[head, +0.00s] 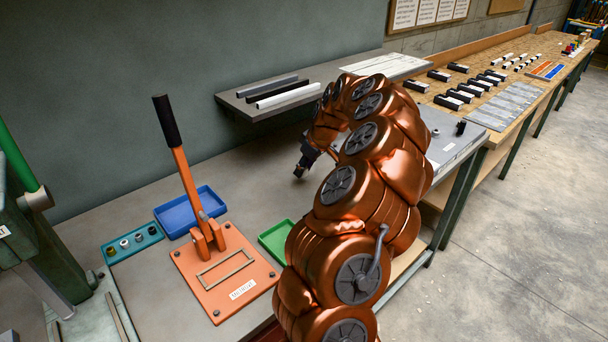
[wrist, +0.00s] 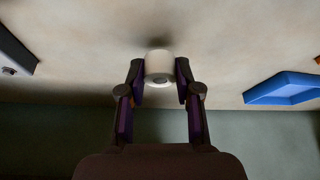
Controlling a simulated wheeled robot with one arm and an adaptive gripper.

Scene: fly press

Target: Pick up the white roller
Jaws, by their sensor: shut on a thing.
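The white roller (wrist: 158,66) is a short, pale cylinder. In the wrist view it sits between the two dark fingertips of my gripper (wrist: 158,78), with one finger against each side. My gripper is shut on it. A dark shadow lies on the bench close behind the roller; I cannot tell whether the roller touches the bench. In the head view my gripper (head: 301,172) is low over the grey bench, below the wall shelf, and the roller is hidden there.
A blue tray (head: 166,221) and an orange lever press (head: 240,291) stand to the left. A green tray (head: 271,238) is partly hidden by my arm. A shelf (head: 237,106) with several bars overhangs the bench behind my gripper. Bare bench lies between the blue tray and my gripper.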

